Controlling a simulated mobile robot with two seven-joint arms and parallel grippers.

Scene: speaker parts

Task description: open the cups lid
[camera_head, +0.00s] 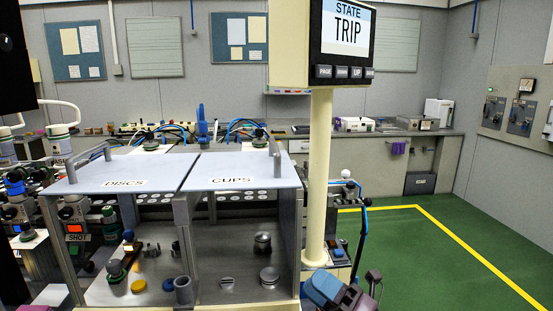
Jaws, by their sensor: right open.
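The cups lid (235,172) is a pale blue-white panel marked CUPS. It lies flat over the right half of a cabinet, and appears closed. Its grey handle (275,158) stands up near its right edge. The discs lid (125,173) lies flat beside it on the left, with its own handle (90,156). My right gripper (350,288), blue and dark mauve, is at the bottom edge, right of the cabinet and below the cups lid, apart from its handle. It is open; its lower part is cut off. My left gripper is out of view.
A cream post (319,180) carrying a TRIP screen (347,27) stands just right of the cups lid. Metal cups (269,275) and yellow discs (138,286) show inside the cabinet. Machinery (75,215) crowds the left side. Green floor (430,260) is clear at right.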

